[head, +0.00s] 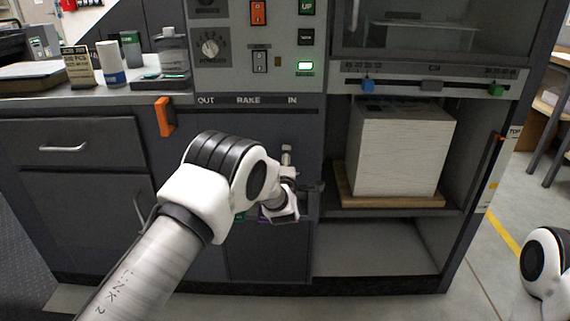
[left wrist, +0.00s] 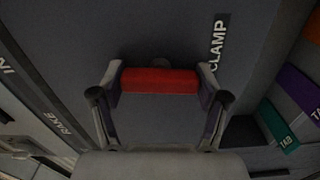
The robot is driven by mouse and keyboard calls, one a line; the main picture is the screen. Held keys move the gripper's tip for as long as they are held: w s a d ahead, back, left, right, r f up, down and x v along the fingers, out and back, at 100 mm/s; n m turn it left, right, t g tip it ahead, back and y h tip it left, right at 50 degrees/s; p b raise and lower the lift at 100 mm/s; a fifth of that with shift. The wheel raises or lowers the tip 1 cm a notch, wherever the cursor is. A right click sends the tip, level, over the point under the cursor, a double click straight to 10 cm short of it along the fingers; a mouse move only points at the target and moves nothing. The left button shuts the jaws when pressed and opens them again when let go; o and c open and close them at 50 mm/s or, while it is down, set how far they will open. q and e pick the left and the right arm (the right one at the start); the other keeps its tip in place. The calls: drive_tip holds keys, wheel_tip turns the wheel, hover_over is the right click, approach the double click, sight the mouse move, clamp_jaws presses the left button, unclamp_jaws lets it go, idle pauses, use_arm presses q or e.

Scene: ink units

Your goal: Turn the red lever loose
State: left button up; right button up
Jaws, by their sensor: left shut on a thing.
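The red lever (left wrist: 160,81) shows in the left wrist view as a short red bar lying across the picture on a dark grey panel, beside the label CLAMP (left wrist: 217,45). My left gripper (left wrist: 159,84) has one finger at each end of the bar and is shut on it. In the head view my left arm reaches to the panel below the OUT, RAKE and IN labels. There the hand hides the lever and most of the gripper. Only a white link of my right arm shows at the lower right; its gripper is out of view.
An orange handle (head: 165,116) sticks out left of the arm. A paper stack (head: 400,150) stands on a wooden board (head: 390,200) in the open bay to the right. Purple (left wrist: 299,88) and teal (left wrist: 278,126) tabs lie right of the lever in the wrist view.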

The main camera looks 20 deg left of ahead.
use_arm(q)
drive_tip(key=shift+n, duration=0.6)
drive_tip(key=o, duration=1.2)
drive_tip(key=shift+c, duration=0.2)
drive_tip(key=v, duration=1.2)
